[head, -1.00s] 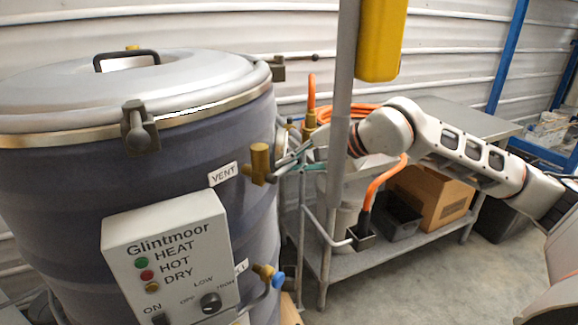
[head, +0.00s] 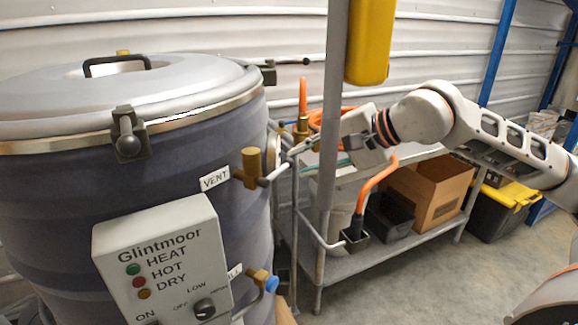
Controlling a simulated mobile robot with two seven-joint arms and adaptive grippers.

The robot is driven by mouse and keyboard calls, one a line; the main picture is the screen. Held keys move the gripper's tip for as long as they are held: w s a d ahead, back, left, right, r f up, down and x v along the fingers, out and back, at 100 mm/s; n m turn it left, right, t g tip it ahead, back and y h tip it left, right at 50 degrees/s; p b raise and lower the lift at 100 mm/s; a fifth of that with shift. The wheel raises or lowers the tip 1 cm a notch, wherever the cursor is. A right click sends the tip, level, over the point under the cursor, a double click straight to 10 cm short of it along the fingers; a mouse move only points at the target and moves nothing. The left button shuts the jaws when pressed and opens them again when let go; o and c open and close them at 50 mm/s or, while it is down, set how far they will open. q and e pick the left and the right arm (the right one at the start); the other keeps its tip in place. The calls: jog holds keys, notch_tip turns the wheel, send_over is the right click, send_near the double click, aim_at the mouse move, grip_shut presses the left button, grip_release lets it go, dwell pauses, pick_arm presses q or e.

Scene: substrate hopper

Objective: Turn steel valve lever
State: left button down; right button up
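The brass vent valve (head: 251,166) sits on the side of the dark drum, right of the VENT label (head: 215,179). A short pale steel lever (head: 279,172) sticks out from it to the right. My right gripper (head: 304,147) is just right of and slightly above the lever, pointing left. The grey post hides part of the gripper, and its fingertips are small and unclear. I cannot tell whether they touch the lever or how wide they are. My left gripper is out of view.
The grey post (head: 329,110) with a yellow box (head: 369,42) crosses in front of my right gripper. The control panel (head: 163,258) and a blue-handled valve (head: 270,283) are on the drum. A cart (head: 395,246) holds a cardboard box (head: 432,193) and orange hose (head: 374,184).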

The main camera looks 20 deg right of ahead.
jog(key=shift+v, duration=2.25)
